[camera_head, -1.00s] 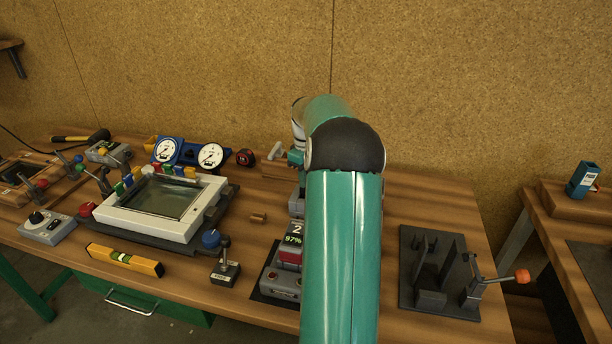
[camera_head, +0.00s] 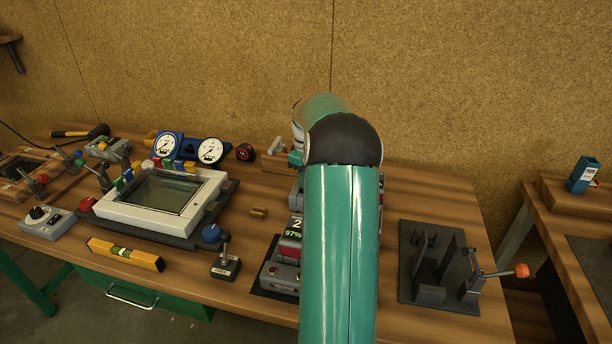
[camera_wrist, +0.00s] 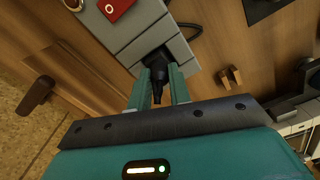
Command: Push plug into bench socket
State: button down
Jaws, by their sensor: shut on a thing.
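In the wrist view my gripper (camera_wrist: 160,90) has its two teal fingers closed around a black plug (camera_wrist: 157,72). The plug's front end meets a grey block (camera_wrist: 137,38), which looks like the bench socket, with a red switch (camera_wrist: 115,8) on it. The plug overlaps the block's edge; how deep it sits, if at all, cannot be told. A black cable (camera_wrist: 192,32) curves beside the block. In the head view my own arm hides the plug and most of my gripper.
In the head view a device with a percent display (camera_head: 291,232) stands left of my arm. A dark clamp fixture (camera_head: 432,275) is to the right. A framed glass panel (camera_head: 165,195), a yellow level (camera_head: 125,254) and gauges (camera_head: 188,148) lie left. A small brass piece (camera_head: 258,212) lies between.

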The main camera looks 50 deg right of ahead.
jog(key=shift+f, duration=0.1)
jog(key=c, duration=1.2)
grip_release()
notch_tip(320, 180, up, 14)
jog(key=shift+f, duration=0.1)
